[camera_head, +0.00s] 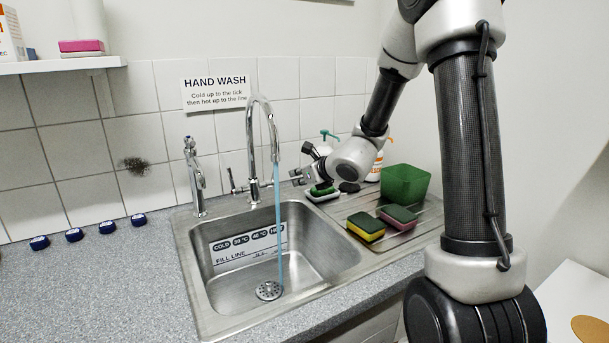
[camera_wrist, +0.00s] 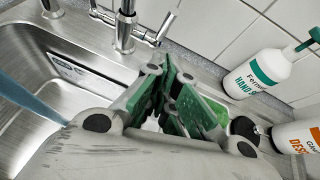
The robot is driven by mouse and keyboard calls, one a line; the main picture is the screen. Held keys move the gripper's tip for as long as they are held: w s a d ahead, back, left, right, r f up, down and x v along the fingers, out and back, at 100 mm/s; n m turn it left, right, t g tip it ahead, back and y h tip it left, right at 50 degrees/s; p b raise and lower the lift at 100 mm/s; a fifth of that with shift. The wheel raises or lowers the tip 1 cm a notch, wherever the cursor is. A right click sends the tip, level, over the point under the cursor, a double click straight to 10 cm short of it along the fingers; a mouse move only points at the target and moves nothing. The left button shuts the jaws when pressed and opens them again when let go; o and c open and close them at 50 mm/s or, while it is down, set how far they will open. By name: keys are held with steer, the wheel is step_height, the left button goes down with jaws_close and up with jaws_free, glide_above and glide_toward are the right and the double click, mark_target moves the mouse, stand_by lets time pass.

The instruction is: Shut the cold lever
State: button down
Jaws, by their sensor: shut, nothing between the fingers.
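The chrome swan-neck tap (camera_head: 252,150) stands behind the sink, with a blue stream (camera_head: 278,220) running from its spout into the basin. A lever (camera_head: 235,184) sticks out at its left side; the right side is close to my gripper and hard to make out. The tap base also shows in the wrist view (camera_wrist: 125,30), with a lever (camera_wrist: 165,27) on its right. No label shows which lever is cold. My gripper (camera_head: 298,176) is shut and empty, just right of the tap; its fingers (camera_wrist: 162,72) appear apart from the lever in the wrist view.
A second chrome tap (camera_head: 195,177) stands left. The steel sink (camera_head: 215,285) has a fill-line label. Sponges (camera_head: 367,227), a green tub (camera_head: 405,185) and bottles (camera_wrist: 258,73) stand right. Blue caps (camera_head: 74,235) lie on the counter. The front-left counter is clear.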

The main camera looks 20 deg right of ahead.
steer(key=w+a, duration=0.2)
steer(key=w, duration=0.4)
steer(key=shift+w+a+f, duration=0.15)
steer(key=shift+a+f, duration=0.05)
steer(key=shift+a, duration=0.05)
steer(key=shift+w+a+r, duration=0.25)
steer(key=shift+w+r, duration=0.6)
steer(key=shift+w, duration=0.25)
